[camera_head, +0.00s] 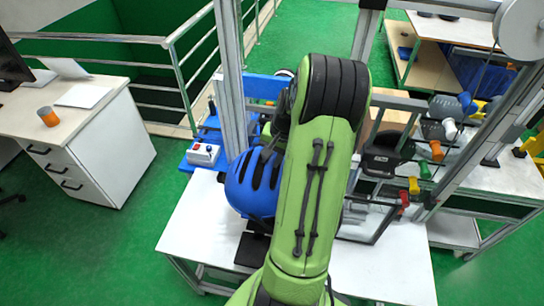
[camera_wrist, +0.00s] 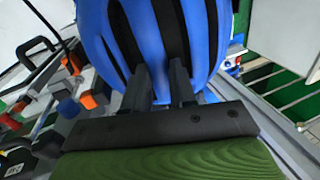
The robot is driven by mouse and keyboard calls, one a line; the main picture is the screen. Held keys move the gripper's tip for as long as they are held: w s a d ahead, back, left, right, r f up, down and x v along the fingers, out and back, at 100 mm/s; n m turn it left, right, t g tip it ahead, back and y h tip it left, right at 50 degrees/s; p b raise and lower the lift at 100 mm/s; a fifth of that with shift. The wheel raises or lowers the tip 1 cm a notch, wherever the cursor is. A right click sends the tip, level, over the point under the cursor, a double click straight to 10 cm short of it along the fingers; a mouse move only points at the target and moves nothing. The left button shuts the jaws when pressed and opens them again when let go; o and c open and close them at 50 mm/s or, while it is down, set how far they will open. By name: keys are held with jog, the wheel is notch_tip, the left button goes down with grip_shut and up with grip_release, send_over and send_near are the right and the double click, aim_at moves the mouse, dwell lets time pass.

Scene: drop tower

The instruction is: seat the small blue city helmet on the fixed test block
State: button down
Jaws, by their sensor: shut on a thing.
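The blue helmet (camera_head: 250,183) with dark vent slots is on the left of my green arm in the head view, over the white table. In the wrist view the helmet (camera_wrist: 150,40) fills the top middle. My gripper (camera_wrist: 165,85) is shut on the helmet, with its two dark fingers at the near edge. My arm hides the gripper and part of the helmet in the head view. I cannot make out the fixed test block; the helmet or my arm may cover it. I cannot tell whether the helmet touches anything below.
The white table (camera_head: 385,275) is clear at its front right. Metal tower posts (camera_head: 229,75) rise beside the helmet. A small control box (camera_head: 203,154) stands at the left. Several coloured-handled items (camera_head: 436,150) hang at the right.

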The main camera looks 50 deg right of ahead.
jog(key=shift+f, duration=0.3)
jog(key=c, duration=0.8)
grip_release()
jog(key=shift+c, duration=0.2)
jog(key=c, duration=0.4)
jog(key=shift+o, duration=0.2)
jog(key=shift+r, duration=0.2)
jog(key=shift+r+p, duration=0.85)
jog(key=shift+r, duration=0.15)
jog(key=shift+r, duration=0.1)
